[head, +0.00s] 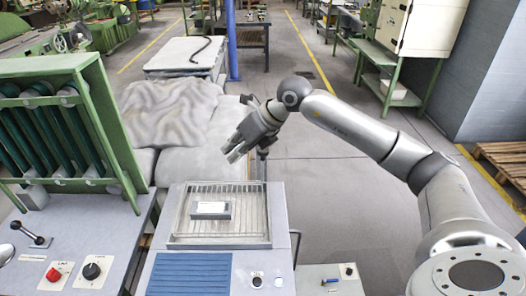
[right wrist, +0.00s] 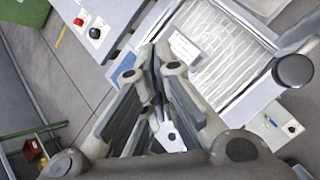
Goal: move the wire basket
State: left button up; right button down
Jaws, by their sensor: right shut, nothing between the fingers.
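The wire basket (head: 255,213) looks like a shallow, metal, rectangular grid tray. It sits on top of the grey machine in the head view, with a small grey block with a white label (head: 211,208) lying in it. The basket also shows in the right wrist view (right wrist: 238,70), right of the fingers, partly cut off by the top edge. My right gripper (head: 235,149) is shut and empty, above and behind the basket, apart from it. Its closed fingers also show in the right wrist view (right wrist: 152,62). My left gripper is in no view.
The grey machine (head: 190,275) has a blue slatted panel and knobs in front of the basket. A green frame machine (head: 110,120) stands at left, with a red button and black knob. Grey cloth-like covers (head: 175,110) lie behind.

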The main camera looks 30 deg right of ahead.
aim_at(267, 152)
jog(key=d+r+m+h, duration=0.1)
jog(key=d+h, duration=0.3)
jog(key=d, duration=0.8)
jog(key=shift+s+r+g+h, duration=0.3)
jog(key=shift+s+r, duration=0.15)
jog(key=shift+b+x, duration=1.65)
jog(key=shift+x, duration=1.8)
jog(key=shift+f, duration=0.15)
jog(key=s+f+b, duration=0.3)
jog(key=f+b, duration=0.4)
jog(key=f, duration=0.1)
jog(key=shift+d, duration=0.3)
